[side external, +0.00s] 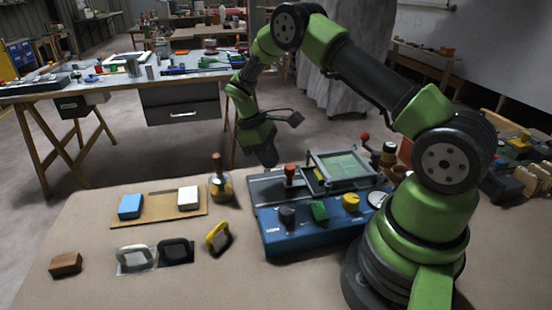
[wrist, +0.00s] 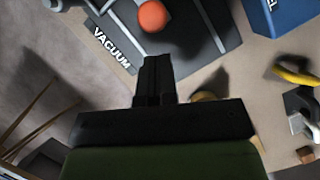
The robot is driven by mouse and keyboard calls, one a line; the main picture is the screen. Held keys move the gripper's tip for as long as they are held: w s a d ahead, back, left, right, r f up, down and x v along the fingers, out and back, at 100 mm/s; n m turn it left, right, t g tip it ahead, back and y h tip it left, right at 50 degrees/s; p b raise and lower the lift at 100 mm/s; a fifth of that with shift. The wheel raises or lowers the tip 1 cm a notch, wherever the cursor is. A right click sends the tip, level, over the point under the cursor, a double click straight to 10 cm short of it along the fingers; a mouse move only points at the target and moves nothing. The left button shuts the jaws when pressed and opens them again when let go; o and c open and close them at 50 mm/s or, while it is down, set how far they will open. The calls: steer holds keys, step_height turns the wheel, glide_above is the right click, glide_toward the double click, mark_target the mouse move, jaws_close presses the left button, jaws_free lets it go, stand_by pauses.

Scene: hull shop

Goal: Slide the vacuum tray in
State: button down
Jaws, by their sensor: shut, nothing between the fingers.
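The vacuum station is a blue box with a dark top on the near bench. Its dark flat tray (wrist: 190,42), with VACUUM lettered along one edge, shows in the wrist view. In the wrist view the shut fingers (wrist: 155,62) are beside the tray edge.
Black, green and yellow knobs line the station's blue front (side external: 300,237). A wooden-handled jar (side external: 221,185) stands to its left, near a board (side external: 160,206) with blue and white blocks. A yellow-handled tool (side external: 218,238) lies in front.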

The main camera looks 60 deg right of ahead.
steer(key=shift+s+d, duration=0.25)
steer(key=shift+s, duration=0.55)
steer(key=shift+s+d, duration=1.6)
steer(key=shift+s, duration=0.05)
